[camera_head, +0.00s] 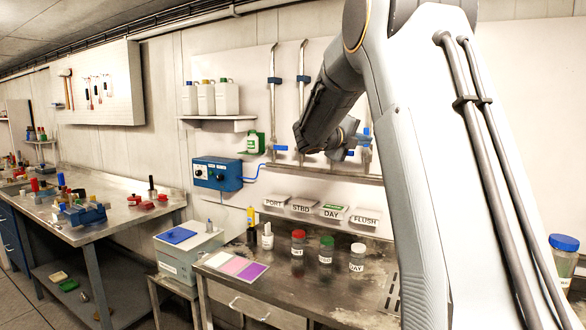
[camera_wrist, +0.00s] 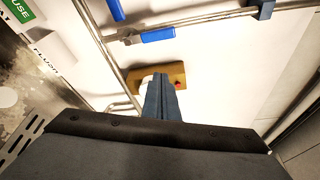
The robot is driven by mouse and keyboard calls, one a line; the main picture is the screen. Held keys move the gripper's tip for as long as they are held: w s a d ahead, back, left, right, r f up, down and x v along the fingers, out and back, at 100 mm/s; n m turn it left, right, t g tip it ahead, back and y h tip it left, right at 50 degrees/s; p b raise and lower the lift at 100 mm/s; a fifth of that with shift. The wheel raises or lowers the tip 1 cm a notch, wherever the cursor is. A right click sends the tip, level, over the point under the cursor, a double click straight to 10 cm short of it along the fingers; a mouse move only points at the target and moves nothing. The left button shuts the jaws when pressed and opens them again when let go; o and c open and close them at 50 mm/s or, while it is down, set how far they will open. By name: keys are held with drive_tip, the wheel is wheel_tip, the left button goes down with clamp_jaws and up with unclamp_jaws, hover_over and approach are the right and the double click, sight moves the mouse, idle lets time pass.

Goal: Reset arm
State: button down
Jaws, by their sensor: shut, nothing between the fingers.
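My arm (camera_head: 420,120) rises across the right of the head view and bends down at its wrist in front of the wall pipes. My gripper (camera_wrist: 160,85) shows in the wrist view with its two fingers together and nothing between them. It points toward the white wall, where a brown plate (camera_wrist: 176,76) and a valve with a blue handle (camera_wrist: 158,35) show beyond the fingertips. In the head view the gripper is small and partly hidden by my wrist, above the labelled bins.
The steel bench (camera_head: 325,290) holds jars with red (camera_head: 298,243), green (camera_head: 326,250) and white (camera_head: 357,257) lids. Labelled bins (camera_head: 301,205) line the wall behind. A blue control box (camera_head: 217,173) hangs left. A workbench (camera_head: 110,215) stands far left. The floor at lower left is partly clear.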

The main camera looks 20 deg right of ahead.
drive_tip(key=s+a+f+m+g+y, duration=0.1)
drive_tip(key=s+a+f+m+y, duration=0.2)
drive_tip(key=s+a+f+m, duration=0.35)
drive_tip(key=s+a+f+m+g+y, duration=0.1)
drive_tip(key=s+a+f+m+y, duration=0.2)
drive_tip(key=f, duration=0.6)
drive_tip(key=s+a+f+m+g+y, duration=0.1)
drive_tip(key=s+a+f+m+y, duration=0.1)
drive_tip(key=s+a+f+m, duration=0.5)
drive_tip(key=s+a+f+m+g+y, duration=0.1)
drive_tip(key=s+a+f+m+y, duration=0.2)
drive_tip(key=s+a+f+m, duration=0.4)
drive_tip(key=s+a+f+m+y, duration=0.4)
drive_tip(key=s+a+f+m, duration=0.2)
drive_tip(key=s+a+m, duration=0.4)
drive_tip(key=m, duration=0.3)
drive_tip(key=shift+a+f+g+b, duration=0.35)
drive_tip(key=shift+a+f+g, duration=0.05)
